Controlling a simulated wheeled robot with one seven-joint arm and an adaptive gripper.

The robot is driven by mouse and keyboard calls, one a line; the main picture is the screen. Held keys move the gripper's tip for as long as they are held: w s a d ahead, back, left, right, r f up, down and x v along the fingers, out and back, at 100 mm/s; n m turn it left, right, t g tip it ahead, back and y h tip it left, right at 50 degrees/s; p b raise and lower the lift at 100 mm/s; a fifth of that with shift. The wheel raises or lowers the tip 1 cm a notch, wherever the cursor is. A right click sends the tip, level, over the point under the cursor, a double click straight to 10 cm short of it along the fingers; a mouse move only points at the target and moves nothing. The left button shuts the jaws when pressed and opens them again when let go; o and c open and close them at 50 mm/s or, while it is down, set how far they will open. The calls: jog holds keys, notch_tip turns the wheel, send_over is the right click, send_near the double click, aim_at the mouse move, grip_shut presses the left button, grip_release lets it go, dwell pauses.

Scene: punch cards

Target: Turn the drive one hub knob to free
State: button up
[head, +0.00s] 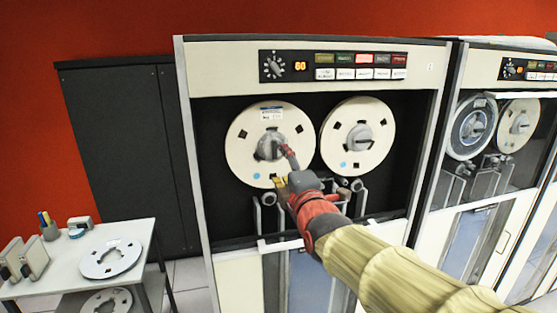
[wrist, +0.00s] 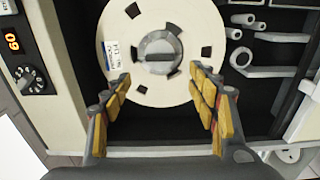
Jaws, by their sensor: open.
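The near tape drive (head: 312,66) has two cream reels side by side. Its left reel (head: 243,137) has a grey hub knob (head: 270,146) with a raised grip bar. My gripper (head: 284,168) is in front of this reel, just below and right of the knob. In the wrist view, the knob (wrist: 160,50) lies ahead of the two yellow-padded fingers, and its grip bar runs across the picture. The open gripper (wrist: 166,86) has nothing between its fingers; I see no contact with the knob. The right reel (head: 356,139) has a similar knob (head: 360,138).
Rollers and metal guides (head: 345,190) sit below the reels. A white handle bar (head: 280,244) crosses the drive lower down. A second drive (head: 478,78) stands to the right. A small table (head: 60,262) with a loose reel (head: 110,258) stands at left.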

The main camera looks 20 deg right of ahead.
jog(key=shift+s, duration=1.45)
jog(key=s+f+m+g, duration=0.3)
jog(key=f+m, duration=0.2)
jog(key=f, duration=0.3)
jog(key=s+f+m+g, duration=0.3)
jog(key=f+m, duration=0.1)
jog(key=f, duration=0.3)
jog(key=s+f+m+g, duration=0.3)
jog(key=s+f+m, duration=0.1)
jog(key=s, duration=0.7)
jog(key=s+f+m+g, duration=0.3)
jog(key=s+f+m, duration=0.1)
jog(key=s, duration=0.8)
jog(key=shift+d+f+m, duration=0.25)
jog(key=shift+f+m, duration=0.1)
jog(key=shift+m, duration=0.25)
